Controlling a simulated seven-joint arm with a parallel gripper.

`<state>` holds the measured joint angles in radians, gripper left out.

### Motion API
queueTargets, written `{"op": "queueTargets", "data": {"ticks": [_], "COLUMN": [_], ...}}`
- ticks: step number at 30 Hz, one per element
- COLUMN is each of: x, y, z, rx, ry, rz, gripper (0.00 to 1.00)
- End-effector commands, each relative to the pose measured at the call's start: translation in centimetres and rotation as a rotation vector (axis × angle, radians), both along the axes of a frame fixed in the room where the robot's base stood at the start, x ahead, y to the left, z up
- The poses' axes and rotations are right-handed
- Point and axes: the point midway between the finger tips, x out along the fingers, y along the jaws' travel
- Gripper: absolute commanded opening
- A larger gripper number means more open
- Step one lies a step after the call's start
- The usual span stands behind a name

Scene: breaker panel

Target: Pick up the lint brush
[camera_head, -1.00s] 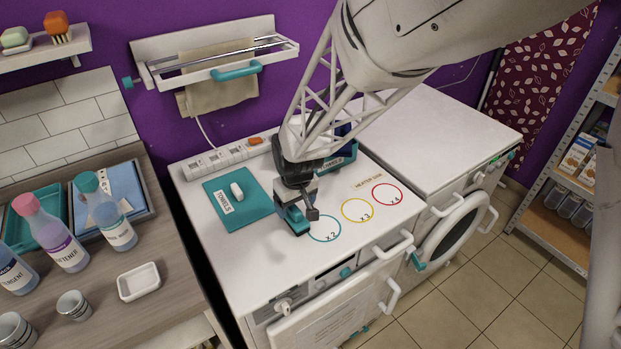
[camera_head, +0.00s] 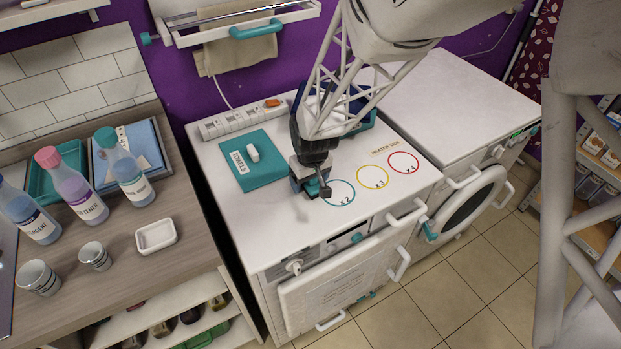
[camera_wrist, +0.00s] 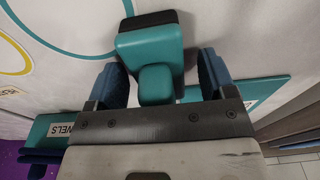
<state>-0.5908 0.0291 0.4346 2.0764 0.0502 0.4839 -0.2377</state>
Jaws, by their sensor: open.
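The lint brush (camera_wrist: 150,52) is teal with a dark pad at its far end, seen in the wrist view. Its narrow handle lies between the two blue fingers of my gripper (camera_wrist: 160,78), with a gap on each side. My gripper is open around it. In the head view my gripper (camera_head: 311,186) is low over the white machine top, just left of the teal "x 2" circle. There a dark block (camera_head: 325,192) shows by the fingertips, apparently the brush's end; the rest is mostly hidden by the gripper.
Yellow (camera_head: 372,177) and red (camera_head: 403,162) circles mark clear surface to the right.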

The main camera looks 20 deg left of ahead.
Motion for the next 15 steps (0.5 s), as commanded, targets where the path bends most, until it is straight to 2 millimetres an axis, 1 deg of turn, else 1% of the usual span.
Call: {"op": "queueTargets", "data": {"ticks": [9,11,15], "x": [0.00,0.00,0.00], "y": [0.00,0.00,0.00], "z": [0.02,0.03,0.03], "rx": [0.000,0.000,0.000], "ry": [0.000,0.000,0.000], "rz": [0.000,0.000,0.000], "gripper": [0.77,0.69,0.47]}}
